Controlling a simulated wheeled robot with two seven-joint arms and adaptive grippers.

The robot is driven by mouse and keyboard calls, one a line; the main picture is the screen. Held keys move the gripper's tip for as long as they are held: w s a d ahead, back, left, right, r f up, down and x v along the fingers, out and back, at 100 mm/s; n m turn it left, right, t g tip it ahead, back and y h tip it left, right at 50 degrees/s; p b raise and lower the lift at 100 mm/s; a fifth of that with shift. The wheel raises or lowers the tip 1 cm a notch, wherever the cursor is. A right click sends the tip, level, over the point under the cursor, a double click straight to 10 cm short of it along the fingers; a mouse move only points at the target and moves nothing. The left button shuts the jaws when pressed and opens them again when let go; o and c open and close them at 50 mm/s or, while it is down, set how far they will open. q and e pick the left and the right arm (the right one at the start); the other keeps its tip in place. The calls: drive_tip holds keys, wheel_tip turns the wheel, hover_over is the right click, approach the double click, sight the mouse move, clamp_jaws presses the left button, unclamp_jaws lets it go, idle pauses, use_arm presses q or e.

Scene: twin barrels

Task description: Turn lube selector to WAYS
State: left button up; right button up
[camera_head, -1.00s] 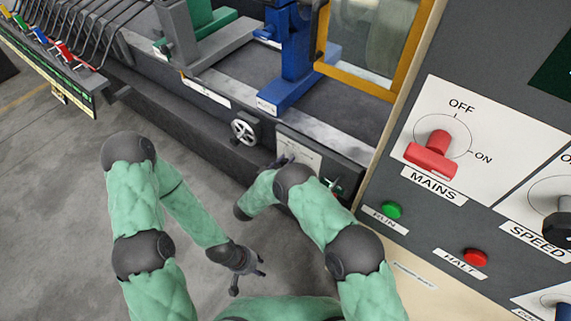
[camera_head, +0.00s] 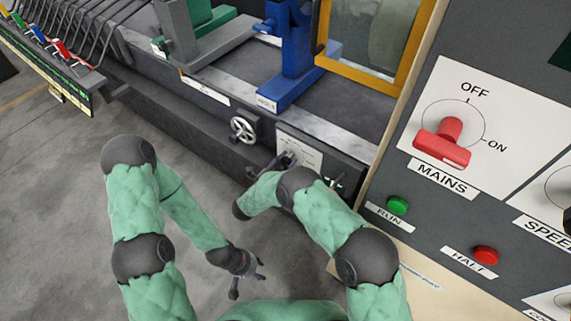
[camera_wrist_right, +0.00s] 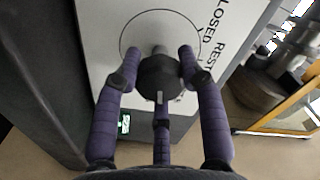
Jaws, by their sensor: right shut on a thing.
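A white selector plate (camera_head: 303,150) sits on the machine's front, beside the control panel. My right gripper (camera_head: 287,158) is at this plate in the head view, partly hidden by its own wrist. In the right wrist view, a dark round knob (camera_wrist_right: 163,78) stands on the white plate (camera_wrist_right: 115,40), with a pale mark on its lower side. The purple fingers of my right gripper (camera_wrist_right: 160,80) are shut on this knob from both sides. The printing reads partly "LOSED" and "REST"; I cannot make out WAYS. My left gripper (camera_head: 248,284) hangs open and empty above the floor.
The control panel at the right carries a red MAINS switch (camera_head: 445,142), a green RUN button (camera_head: 397,205) and a red HALT button (camera_head: 485,255). A handwheel (camera_head: 243,130) is left of the plate. The floor (camera_head: 60,210) at left is clear.

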drive_tip(key=shift+w+d+r+m+b, duration=0.2)
drive_tip(key=shift+r+m+b, duration=0.2)
drive_tip(key=shift+m, duration=0.7)
drive_tip(key=o, duration=1.2)
drive_tip(key=shift+d, duration=0.1)
drive_tip(key=shift+c, duration=0.2)
drive_tip(key=shift+s, duration=0.1)
drive_tip(key=shift+f, duration=0.15)
drive_tip(key=shift+s+f, duration=0.1)
